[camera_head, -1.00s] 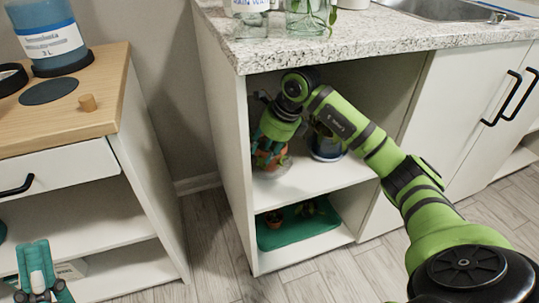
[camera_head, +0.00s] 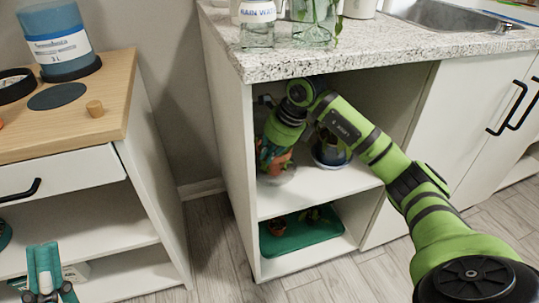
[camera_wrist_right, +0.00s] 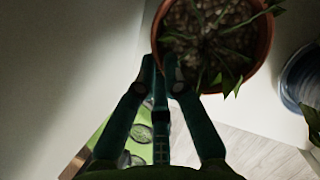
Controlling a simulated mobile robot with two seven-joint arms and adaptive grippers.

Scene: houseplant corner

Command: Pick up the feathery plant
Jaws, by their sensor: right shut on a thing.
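A potted plant with thin narrow leaves in a terracotta pot (camera_wrist_right: 262,45) fills the top of the right wrist view. I take it as the feathery plant. In the head view the pot (camera_head: 283,160) is in the cabinet's upper compartment, partly hidden by my right gripper (camera_head: 270,150). In the wrist view my right gripper (camera_wrist_right: 160,68) is shut at the pot's near rim, one fingertip over the wall. My left gripper (camera_head: 44,275) is low at the left, by the wooden-topped unit; its finger gap is unclear.
A blue pot (camera_head: 330,152) stands close to the right on the same shelf (camera_head: 325,187). A green tray (camera_head: 290,238) with small pots is on the level below. The cabinet side wall (camera_head: 228,140) and the countertop (camera_head: 330,52) hem in my right arm.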

